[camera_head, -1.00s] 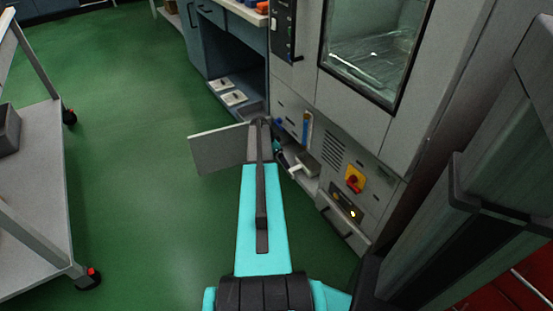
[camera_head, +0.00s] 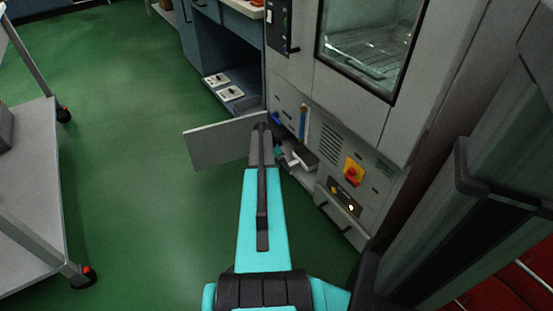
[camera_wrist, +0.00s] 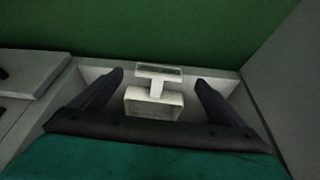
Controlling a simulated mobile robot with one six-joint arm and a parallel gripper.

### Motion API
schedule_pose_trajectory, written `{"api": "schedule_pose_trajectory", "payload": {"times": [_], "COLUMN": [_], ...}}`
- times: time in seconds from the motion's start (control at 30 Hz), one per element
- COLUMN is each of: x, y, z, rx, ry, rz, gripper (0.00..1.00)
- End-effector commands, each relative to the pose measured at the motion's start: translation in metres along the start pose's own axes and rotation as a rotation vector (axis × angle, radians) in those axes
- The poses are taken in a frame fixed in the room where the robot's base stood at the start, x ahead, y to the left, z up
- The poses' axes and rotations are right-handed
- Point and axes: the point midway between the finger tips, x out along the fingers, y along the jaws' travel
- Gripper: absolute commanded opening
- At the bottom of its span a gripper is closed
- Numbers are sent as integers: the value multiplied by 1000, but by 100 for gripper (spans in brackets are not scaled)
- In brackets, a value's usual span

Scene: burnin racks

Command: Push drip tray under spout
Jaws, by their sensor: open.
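A small pale block (camera_wrist: 153,103) with a stem and crossbar looks like the drip tray; I cannot be sure. It sits in the low opening of the grey cabinet, and in the head view (camera_head: 304,158) it is just right of my arm's end. My gripper (camera_wrist: 160,88) is open in the wrist view, one dark finger on each side of the block, with gaps on both sides. I cannot tell whether it touches. In the head view my arm hides the fingers. I cannot make out the spout for certain.
A grey door panel (camera_head: 222,143) stands open left of my arm. The grey cabinet (camera_head: 385,125) has a red knob on yellow (camera_head: 352,171) and a lower handle. A wheeled cart (camera_head: 40,190) stands at left. Green floor (camera_head: 130,130) between is clear.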

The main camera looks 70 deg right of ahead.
Motion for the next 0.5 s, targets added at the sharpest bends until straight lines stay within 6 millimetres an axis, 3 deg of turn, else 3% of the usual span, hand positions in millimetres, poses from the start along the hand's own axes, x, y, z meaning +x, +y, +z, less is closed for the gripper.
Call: {"api": "schedule_pose_trajectory", "payload": {"times": [0.3,0.5], "x": [42,55], "y": [-1,-1], "z": [1,1], "rx": [-1,-1], "ry": [0,0], "rz": [0,0], "gripper": [94,94]}}
